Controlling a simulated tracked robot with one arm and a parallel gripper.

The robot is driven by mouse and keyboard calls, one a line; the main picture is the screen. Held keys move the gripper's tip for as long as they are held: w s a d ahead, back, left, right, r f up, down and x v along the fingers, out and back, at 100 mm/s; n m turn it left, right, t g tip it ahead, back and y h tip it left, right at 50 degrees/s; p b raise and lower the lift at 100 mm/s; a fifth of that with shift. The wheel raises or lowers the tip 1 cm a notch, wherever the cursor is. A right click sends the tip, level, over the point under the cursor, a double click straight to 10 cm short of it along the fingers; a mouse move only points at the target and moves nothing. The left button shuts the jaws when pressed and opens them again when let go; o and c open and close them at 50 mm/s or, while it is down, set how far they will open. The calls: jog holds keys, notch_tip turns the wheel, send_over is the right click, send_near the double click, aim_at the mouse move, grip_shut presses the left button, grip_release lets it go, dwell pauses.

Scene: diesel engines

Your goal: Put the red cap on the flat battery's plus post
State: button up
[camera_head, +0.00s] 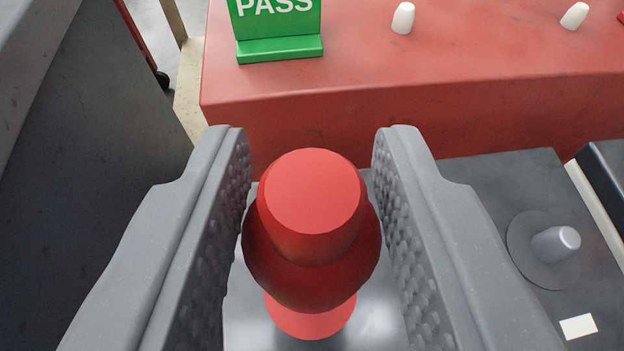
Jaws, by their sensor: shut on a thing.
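My gripper (312,142) is shut on the red cap (312,195), with one ridged jaw against each side. The cap stands upright between the jaws, with a flat round top and a wider, rounded body. A brighter red round part (311,318) shows just below it; I cannot tell whether it belongs to the cap or to what lies under it. A dark grey battery top (480,190) lies to the right, with a short grey post (556,243) on a dark round base. No plus post can be made out; the cap and jaws hide what is beneath.
A red block (420,60) lies ahead, with a green PASS sign (278,25) and two white pegs (403,18) on it. A dark grey wall-like surface (80,170) stands at the left. A white label (578,327) lies at the lower right.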

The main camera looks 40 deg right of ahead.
aim_at(312, 284)
jog(key=shift+f+b, duration=0.9)
jog(key=shift+f, duration=2.45)
jog(key=o, duration=1)
jog(key=shift+s+a, duration=0.1)
jog(key=shift+s, duration=0.05)
jog(key=shift+p+v, duration=1.65)
jog(key=shift+v, duration=5.15)
